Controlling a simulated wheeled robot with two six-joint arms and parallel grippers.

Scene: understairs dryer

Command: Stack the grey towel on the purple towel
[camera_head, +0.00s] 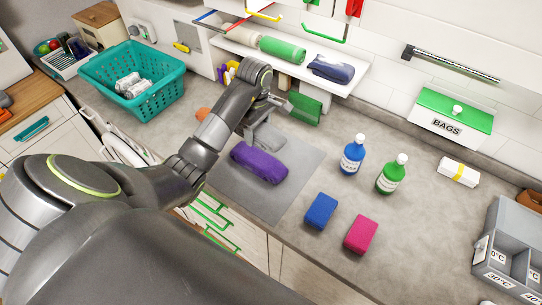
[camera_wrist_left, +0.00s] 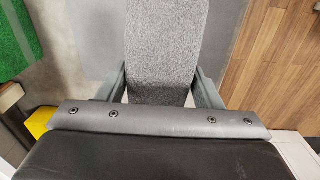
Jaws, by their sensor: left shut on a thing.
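The purple towel (camera_head: 259,163) is a folded roll lying on the grey mat in the head view. The grey towel (camera_head: 268,135) shows just behind it, partly hidden by my left gripper. My left gripper (camera_head: 264,118) is shut on the grey towel. In the left wrist view the grey towel (camera_wrist_left: 168,45) sits between the two fingers (camera_wrist_left: 162,88). I cannot tell whether it touches the counter or is slightly raised. The purple towel is not visible in the wrist view. My right gripper is not in view.
The grey mat (camera_head: 290,185) lies under the towels. Blue (camera_head: 352,155) and green (camera_head: 392,174) bottles stand to the right, with blue (camera_head: 321,211) and pink (camera_head: 360,234) blocks in front. A teal basket (camera_head: 135,85) stands at left. A shelf (camera_head: 300,68) with rolled towels is behind.

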